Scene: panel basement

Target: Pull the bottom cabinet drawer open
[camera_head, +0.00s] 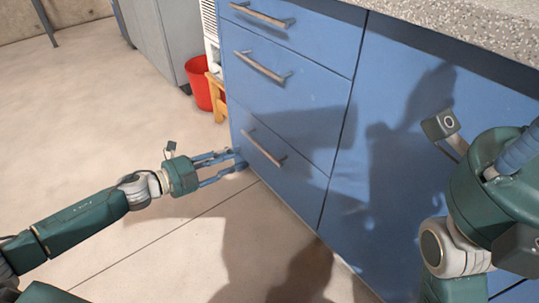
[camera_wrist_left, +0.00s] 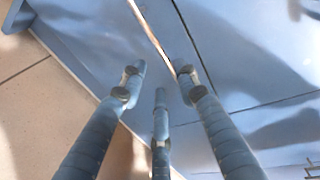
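The blue cabinet has stacked drawers. The bottom drawer (camera_head: 291,163) looks flush with the front, and its slanting metal bar handle (camera_head: 264,149) is in plain view. My left gripper (camera_head: 240,160) is at the drawer's lower left, left of and slightly below the handle, its fingers pointing at the cabinet front. In the left wrist view the fingers (camera_wrist_left: 160,82) are spread with nothing between them; a pale bar, likely the handle (camera_wrist_left: 150,28), runs ahead of them. I cannot tell whether a fingertip touches the front. My right gripper (camera_head: 518,155) is at the right edge, partly cut off.
The middle drawer (camera_head: 300,95) and top drawer are closed above. A speckled countertop (camera_head: 480,25) tops the cabinet. The floor (camera_head: 120,140) in front is clear.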

